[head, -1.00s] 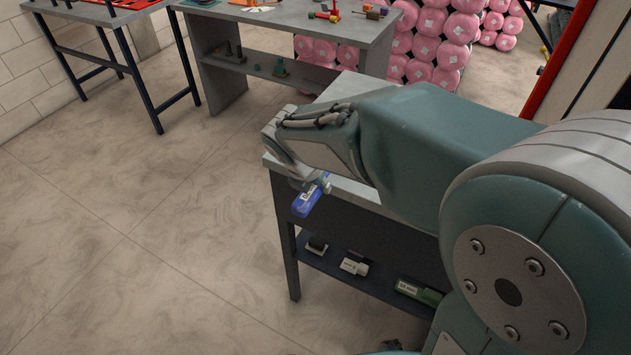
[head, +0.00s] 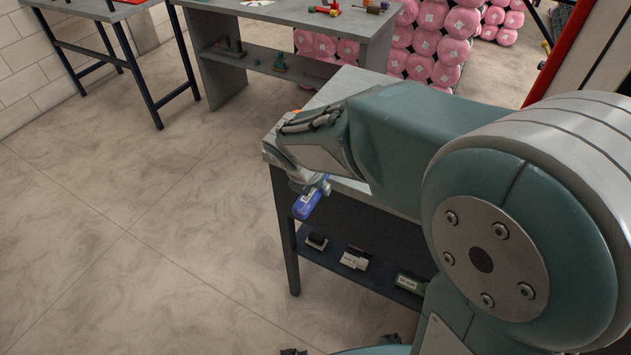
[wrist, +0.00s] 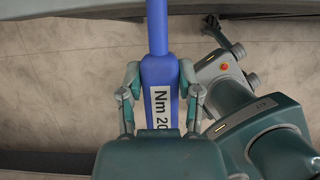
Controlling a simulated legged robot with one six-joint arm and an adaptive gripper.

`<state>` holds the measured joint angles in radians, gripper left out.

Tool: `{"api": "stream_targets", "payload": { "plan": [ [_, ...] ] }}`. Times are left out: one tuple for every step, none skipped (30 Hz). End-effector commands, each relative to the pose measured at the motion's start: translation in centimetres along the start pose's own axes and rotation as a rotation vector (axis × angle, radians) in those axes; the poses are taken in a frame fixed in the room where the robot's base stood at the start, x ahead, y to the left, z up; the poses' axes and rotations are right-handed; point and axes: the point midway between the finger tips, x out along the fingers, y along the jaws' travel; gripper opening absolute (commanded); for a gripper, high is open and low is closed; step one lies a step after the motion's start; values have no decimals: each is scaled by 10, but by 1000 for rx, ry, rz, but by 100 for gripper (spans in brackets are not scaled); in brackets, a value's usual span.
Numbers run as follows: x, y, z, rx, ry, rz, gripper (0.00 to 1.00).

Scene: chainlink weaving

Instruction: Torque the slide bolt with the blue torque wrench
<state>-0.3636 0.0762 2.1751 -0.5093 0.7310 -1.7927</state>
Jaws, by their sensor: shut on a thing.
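The blue torque wrench (head: 309,202) hangs over the front left edge of the near workbench in the head view, its far part hidden behind my wrist. In the wrist view the wrench (wrist: 158,48) runs up the middle, with a white label reading "Nm 20" on its wide handle. My gripper (wrist: 160,84) is shut on that handle, one finger on each side. In the head view my gripper (head: 308,186) is mostly hidden by my own wrist. I cannot make out the slide bolt in either view.
The near workbench (head: 349,77) has a grey top, largely behind my arm, and a dark lower shelf with several small boxes (head: 355,258). A second bench (head: 290,10) with small tools stands behind it. Pink rolls (head: 440,45) are stacked at the back. The floor at left is clear.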

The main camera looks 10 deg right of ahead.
Motion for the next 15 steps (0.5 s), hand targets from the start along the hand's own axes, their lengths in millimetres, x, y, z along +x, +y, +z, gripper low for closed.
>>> {"api": "stream_targets", "payload": {
  "plan": [
    [1,0,0,0,0,0,0],
    [2,0,-1,0,0,0,0],
    [3,0,-1,0,0,0,0],
    [4,0,-2,0,0,0,0],
    [4,0,-2,0,0,0,0],
    [6,0,-2,0,1,0,0],
    [6,0,-3,0,1,0,0],
    [7,0,-3,0,1,0,0],
    [8,0,-3,-1,1,0,0],
    [8,0,-4,-1,1,0,0],
    [8,0,-4,-1,1,0,0],
    [9,0,-4,-1,0,0,0],
    [9,0,-4,-1,0,0,0],
    [8,0,-4,-1,0,0,0],
    [8,0,-4,-1,0,0,0]
  ]
}}
